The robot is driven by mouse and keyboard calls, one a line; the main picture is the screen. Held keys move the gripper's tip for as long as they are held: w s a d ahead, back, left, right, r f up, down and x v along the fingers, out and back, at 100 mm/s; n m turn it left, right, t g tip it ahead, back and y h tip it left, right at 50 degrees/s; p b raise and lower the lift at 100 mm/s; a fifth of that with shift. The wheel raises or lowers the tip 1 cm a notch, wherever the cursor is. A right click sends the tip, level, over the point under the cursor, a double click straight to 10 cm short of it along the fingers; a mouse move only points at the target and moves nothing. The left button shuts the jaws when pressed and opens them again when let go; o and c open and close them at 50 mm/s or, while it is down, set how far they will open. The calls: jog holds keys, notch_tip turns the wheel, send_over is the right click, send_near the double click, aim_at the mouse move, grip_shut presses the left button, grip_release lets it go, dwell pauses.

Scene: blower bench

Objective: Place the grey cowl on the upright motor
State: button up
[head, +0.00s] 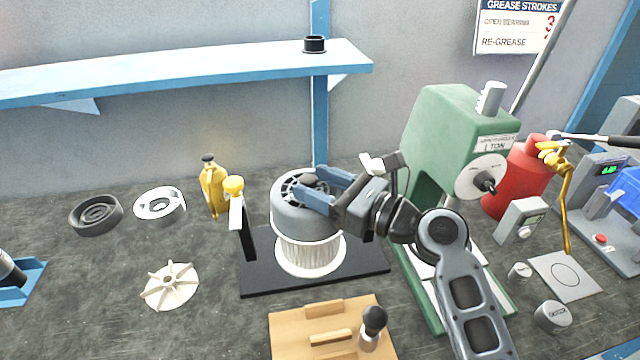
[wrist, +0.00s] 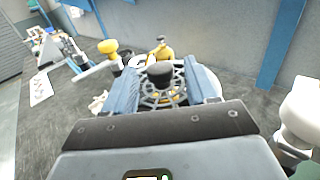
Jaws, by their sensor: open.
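The grey cowl (head: 305,217) sits like a cap on top of the upright motor (head: 311,254), whose pale ribbed body shows below it. The motor stands on a black base plate (head: 262,284). My gripper (head: 322,190) is open at the cowl's top, its blue fingers on either side of the dark knob (head: 308,181). In the wrist view the dark knob (wrist: 160,73) stands between the two open fingers (wrist: 163,88), apart from both, above the cowl's slotted top (wrist: 158,97). The cowl looks level; whether it is fully seated I cannot tell.
A post with a yellow knob (head: 233,186) stands close left of the cowl. A green press (head: 432,130) stands to the right. A wooden board (head: 290,331) lies in front. A white fan wheel (head: 170,285), a dark ring (head: 96,214) and a yellow bottle (head: 213,188) are to the left.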

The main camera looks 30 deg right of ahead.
jog(key=shift+r, duration=0.25)
jog(key=b+v, duration=0.1)
jog(key=v, duration=1.1)
jog(key=shift+f, duration=0.15)
dwell(0.9)
